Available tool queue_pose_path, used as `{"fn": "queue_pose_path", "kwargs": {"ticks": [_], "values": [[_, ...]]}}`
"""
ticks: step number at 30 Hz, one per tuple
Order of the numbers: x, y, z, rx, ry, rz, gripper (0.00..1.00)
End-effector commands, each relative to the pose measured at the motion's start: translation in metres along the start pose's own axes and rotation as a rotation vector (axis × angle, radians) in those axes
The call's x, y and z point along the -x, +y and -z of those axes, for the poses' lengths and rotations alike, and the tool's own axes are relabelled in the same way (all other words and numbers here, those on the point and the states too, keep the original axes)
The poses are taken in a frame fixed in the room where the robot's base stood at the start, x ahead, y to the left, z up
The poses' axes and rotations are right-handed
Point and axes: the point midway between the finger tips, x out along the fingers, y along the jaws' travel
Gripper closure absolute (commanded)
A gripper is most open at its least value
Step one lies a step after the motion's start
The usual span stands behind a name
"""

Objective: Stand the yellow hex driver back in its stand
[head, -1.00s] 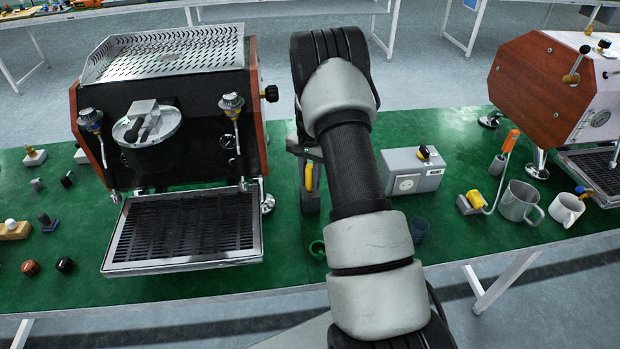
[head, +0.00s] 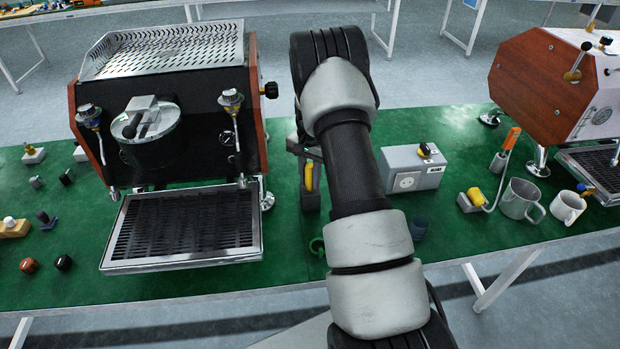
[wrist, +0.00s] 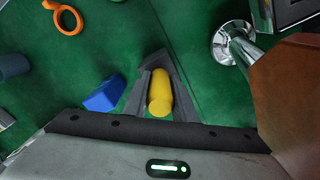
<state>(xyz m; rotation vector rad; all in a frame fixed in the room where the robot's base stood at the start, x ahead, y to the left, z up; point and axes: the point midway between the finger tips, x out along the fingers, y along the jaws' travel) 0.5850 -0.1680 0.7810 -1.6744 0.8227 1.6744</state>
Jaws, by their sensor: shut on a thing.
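My gripper (head: 310,188) is in front of and below the arm's dark upper part in the head view, just right of the left espresso machine. It is shut on the yellow hex driver (head: 309,177). In the wrist view the driver's thick yellow handle (wrist: 159,95) lies between the two grey fingers, seen nearly end-on. Its shaft and tip are hidden. A blue block (wrist: 103,95) is beside the fingers in the wrist view; I cannot tell whether it is the stand. No stand is clearly recognisable in the head view.
The left espresso machine (head: 165,120) is close to my gripper; its chromed foot (wrist: 232,40) shows in the wrist view. A grey box (head: 412,170), jugs (head: 520,200) and an orange-handled tool (head: 512,138) are right of my arm.

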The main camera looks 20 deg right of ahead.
Motion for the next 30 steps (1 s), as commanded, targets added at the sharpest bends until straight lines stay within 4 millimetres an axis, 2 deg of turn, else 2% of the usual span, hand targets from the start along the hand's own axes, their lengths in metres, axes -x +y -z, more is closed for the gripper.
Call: {"fn": "queue_pose_path", "kwargs": {"ticks": [12,13,17,30], "values": [[0.0004,-0.0001,0.0002,0.000,0.001,0.000,1.00],[0.0004,-0.0001,0.0001,0.000,0.001,0.000,0.74],[0.0004,-0.0001,0.0001,0.000,0.000,0.000,0.54],[0.0060,0.0000,0.0000,0.000,0.000,0.000,0.54]]}}
